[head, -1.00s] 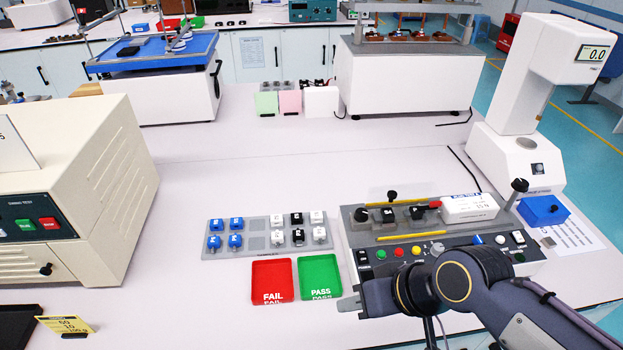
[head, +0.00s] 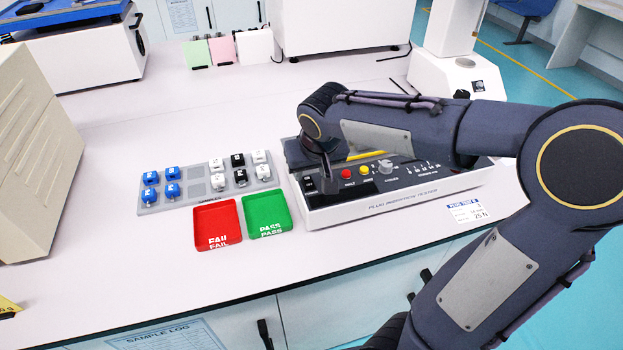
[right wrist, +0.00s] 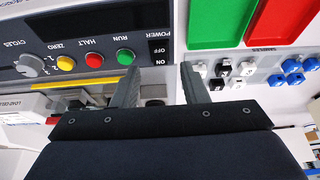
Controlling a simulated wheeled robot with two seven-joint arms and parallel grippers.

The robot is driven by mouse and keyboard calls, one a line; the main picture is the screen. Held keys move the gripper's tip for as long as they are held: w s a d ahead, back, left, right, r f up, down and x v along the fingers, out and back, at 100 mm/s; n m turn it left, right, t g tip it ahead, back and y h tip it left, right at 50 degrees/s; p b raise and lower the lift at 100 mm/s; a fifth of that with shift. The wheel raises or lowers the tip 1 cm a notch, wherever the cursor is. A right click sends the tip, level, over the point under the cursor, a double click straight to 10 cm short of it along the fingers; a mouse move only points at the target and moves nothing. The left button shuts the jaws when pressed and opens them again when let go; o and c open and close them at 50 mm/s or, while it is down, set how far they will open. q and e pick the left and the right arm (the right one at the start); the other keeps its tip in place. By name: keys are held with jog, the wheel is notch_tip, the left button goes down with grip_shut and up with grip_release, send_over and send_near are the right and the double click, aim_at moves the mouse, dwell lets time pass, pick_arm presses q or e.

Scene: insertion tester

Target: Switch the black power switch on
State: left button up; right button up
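The plug insertion tester (head: 385,203) stands at the right of the bench, with a dark control panel along its front. The black power switch (right wrist: 159,54), marked OFF and ON, sits at the end of the panel beside the green RUN button (right wrist: 125,56). In the head view the switch (head: 308,184) is at the panel's left end. My right gripper (right wrist: 160,68) has its two fingers apart with nothing between them. In the wrist view the switch shows between the fingertips; I cannot tell whether they touch it. In the head view my right gripper (head: 327,184) points down close beside it. My left gripper is out of view.
A red FAIL tray (head: 217,225) and a green PASS tray (head: 267,214) lie left of the tester. Behind them is a grey sample rack (head: 199,199) with blue, black and white plugs. My right arm covers much of the tester. The bench's front left is clear.

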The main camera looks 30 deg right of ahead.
aim_at(308, 181)
jog(key=shift+x, duration=1.9)
